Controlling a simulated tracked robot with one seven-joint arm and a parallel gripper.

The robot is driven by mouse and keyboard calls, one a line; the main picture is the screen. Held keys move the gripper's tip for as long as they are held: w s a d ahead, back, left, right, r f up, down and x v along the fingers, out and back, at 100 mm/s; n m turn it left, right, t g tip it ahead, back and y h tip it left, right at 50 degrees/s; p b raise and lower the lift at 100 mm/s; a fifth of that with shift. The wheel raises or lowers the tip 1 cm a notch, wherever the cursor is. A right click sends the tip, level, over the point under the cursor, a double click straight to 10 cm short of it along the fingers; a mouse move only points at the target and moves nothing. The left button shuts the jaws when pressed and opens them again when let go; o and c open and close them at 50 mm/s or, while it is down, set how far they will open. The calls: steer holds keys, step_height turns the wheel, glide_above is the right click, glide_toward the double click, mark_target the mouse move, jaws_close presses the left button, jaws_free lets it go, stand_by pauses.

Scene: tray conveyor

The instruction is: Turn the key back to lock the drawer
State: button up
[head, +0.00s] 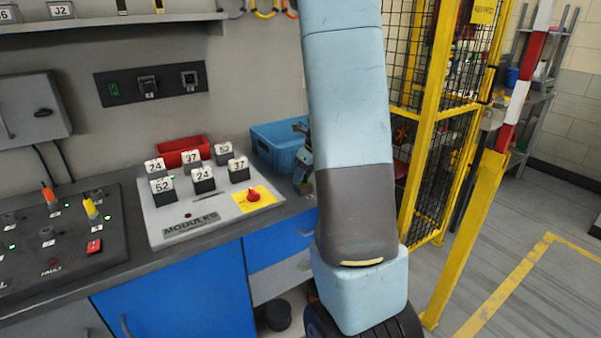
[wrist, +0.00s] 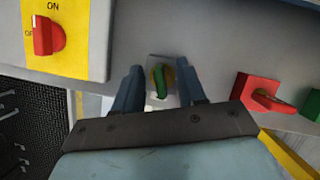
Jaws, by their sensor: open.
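In the wrist view a green key (wrist: 161,82) sits in a brass-coloured lock on a small pale plate. My gripper (wrist: 161,93) is open, with one blue-grey finger on each side of the key. I see gaps between the key and both fingers, so it is not gripped. In the head view my arm hides the key, and the gripper cannot be made out clearly. A blue drawer front (head: 276,243) shows under the counter, left of my arm, and looks closed. Whether it is the drawer this lock belongs to cannot be told.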

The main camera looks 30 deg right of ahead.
jaws_close()
stand_by(0.3)
steer(key=shift+n+g+y, duration=0.4)
steer(key=shift+n+y, duration=0.1)
steer(key=shift+n, duration=1)
